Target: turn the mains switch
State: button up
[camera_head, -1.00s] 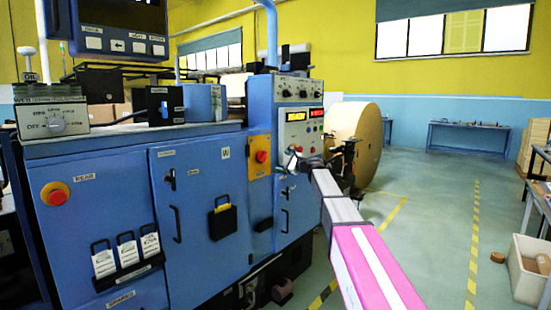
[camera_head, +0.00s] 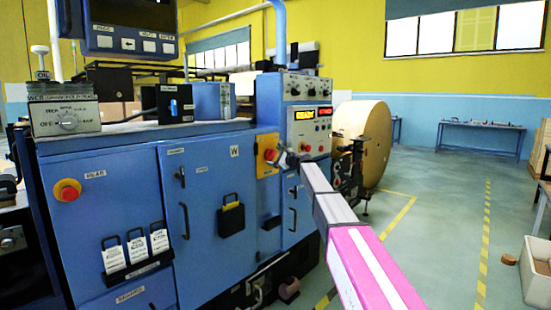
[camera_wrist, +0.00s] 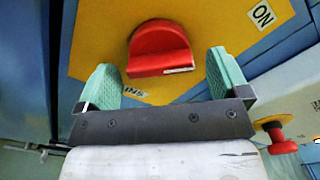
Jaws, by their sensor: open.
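The mains switch is a red knob (camera_wrist: 160,48) on a yellow plate (camera_wrist: 95,35). In the wrist view the knob sits just beyond and between my gripper's (camera_wrist: 164,80) two teal fingertips, which are apart and hold nothing. The plate carries an "ON" label at its right corner and a partly hidden label ending in "INS". In the head view the switch (camera_head: 270,155) is on the front of the blue machine, and my gripper (camera_head: 287,157) is right beside it. The exact gap is hard to tell.
The blue machine (camera_head: 205,180) fills the left and middle. A red push button (camera_wrist: 277,137) sticks out right of my gripper in the wrist view. A large kraft roll (camera_head: 362,145) stands behind my arm. Floor at the right is mostly clear, with a white bin (camera_head: 538,270).

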jog(key=shift+c, duration=0.3)
jog(key=c, duration=0.9)
jog(key=shift+n, duration=9)
jog(key=o, duration=1)
jog(key=shift+c, duration=0.2)
